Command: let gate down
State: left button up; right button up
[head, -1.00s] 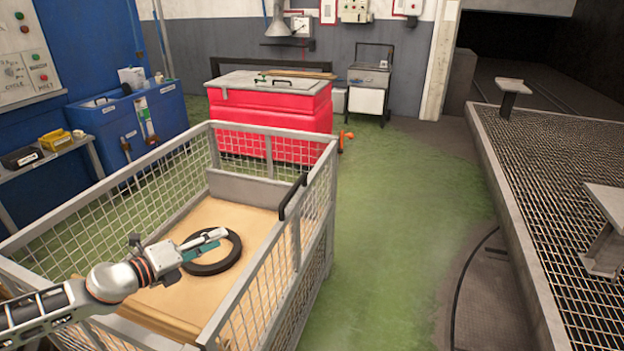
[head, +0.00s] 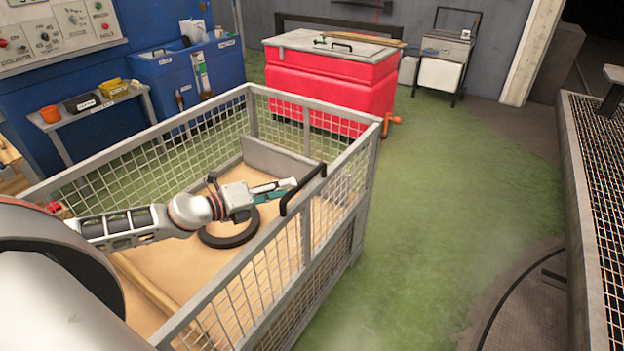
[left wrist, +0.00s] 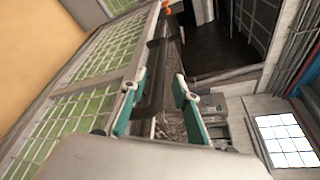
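The grey wire-mesh cage (head: 262,90) stands in front of me. A black handle (head: 318,174) sits on the top rail of its right-hand side panel, which stands upright. My left gripper (head: 290,186) reaches across the cage with its fingers pointing at the handle. In the left wrist view the gripper (left wrist: 160,100) is open, with green pads apart. The black handle (left wrist: 157,72) shows in the gap between and beyond the fingers; I cannot tell whether they touch it. My right gripper is out of view.
Inside the cage, a black ring (head: 228,236) lies on a tan board. A red chest (head: 330,85) stands behind the cage, and a blue cabinet (head: 175,75) at back left. Green floor (head: 450,200) right of the cage is clear, up to a raised grating (head: 603,180).

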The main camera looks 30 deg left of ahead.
aim_at(298, 184)
pick_arm(q)
jog(key=p+x, duration=0.1)
jog(key=x, duration=0.4)
jog(key=shift+w+p, duration=0.25)
jog(key=shift+p, duration=0.1)
jog(key=shift+x, duration=1.05)
jog(key=shift+s+d, duration=0.1)
grip_shut()
